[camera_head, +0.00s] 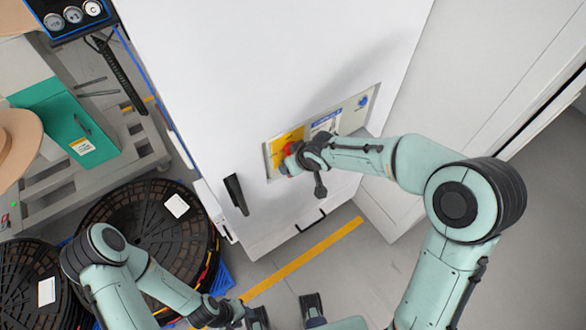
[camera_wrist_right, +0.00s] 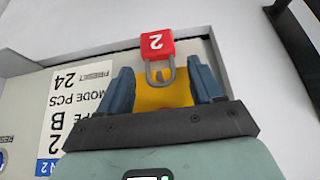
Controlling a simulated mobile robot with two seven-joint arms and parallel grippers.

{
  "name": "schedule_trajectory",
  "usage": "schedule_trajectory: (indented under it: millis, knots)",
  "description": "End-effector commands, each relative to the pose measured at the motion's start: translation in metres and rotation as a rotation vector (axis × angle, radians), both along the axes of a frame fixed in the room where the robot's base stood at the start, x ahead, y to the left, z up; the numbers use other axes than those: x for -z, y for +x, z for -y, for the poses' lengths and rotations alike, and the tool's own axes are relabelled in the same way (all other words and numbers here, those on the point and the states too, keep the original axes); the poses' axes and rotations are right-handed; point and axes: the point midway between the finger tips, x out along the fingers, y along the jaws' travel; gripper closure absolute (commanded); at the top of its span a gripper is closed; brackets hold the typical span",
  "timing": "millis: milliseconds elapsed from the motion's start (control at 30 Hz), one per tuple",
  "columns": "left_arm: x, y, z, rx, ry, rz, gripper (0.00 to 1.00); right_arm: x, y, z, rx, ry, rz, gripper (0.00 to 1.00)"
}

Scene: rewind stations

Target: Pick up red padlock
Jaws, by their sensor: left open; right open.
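My right gripper (camera_wrist_right: 162,76) is open, with one blue finger on each side of the shackle and gaps between. In the head view the red padlock (camera_head: 291,148) is a small red patch at the panel, partly hidden by my right gripper (camera_head: 294,162). My left gripper (camera_head: 284,312) is open and empty low in the head view, away from the padlock.
The white cabinet (camera_head: 260,70) has a black handle (camera_head: 236,194) left of the panel. Dark round reels (camera_head: 150,225) stand at lower left, near my left arm. A teal box (camera_head: 70,120) is at far left. A yellow floor line (camera_head: 305,258) crosses the grey floor.

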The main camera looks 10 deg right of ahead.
Motion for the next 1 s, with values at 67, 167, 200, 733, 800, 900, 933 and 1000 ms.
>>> schedule_trajectory:
  millis: [67,167,200,733,800,900,933,1000]
  knots:
    - [0.001,0.000,0.000,0.000,0.000,0.000,0.57,0.004,0.002,-0.001,0.000,0.000,0.000,0.34]
    - [0.001,0.000,0.000,0.000,0.000,0.000,0.57,0.004,0.002,-0.001,0.000,0.000,0.001,0.34]
    - [0.001,0.000,0.000,0.000,0.000,0.000,0.57,0.004,0.002,-0.001,0.000,0.000,0.001,0.34]
    - [0.001,0.000,0.000,0.000,0.000,0.000,0.57,0.003,0.002,-0.001,0.000,0.000,0.000,0.96]
    - [0.001,0.000,0.000,0.000,0.000,0.000,0.57,0.002,0.001,0.000,0.000,0.000,0.001,0.96]
    - [0.001,0.000,0.000,0.000,0.000,0.000,0.57,-0.002,-0.002,0.001,0.001,0.001,0.002,0.96]
    - [0.001,0.000,0.000,0.000,0.000,0.000,0.57,-0.003,-0.004,0.002,0.001,0.001,0.002,0.96]
    - [0.001,0.000,0.000,0.000,0.000,0.000,0.57,-0.009,-0.009,0.003,0.002,0.002,0.002,0.96]
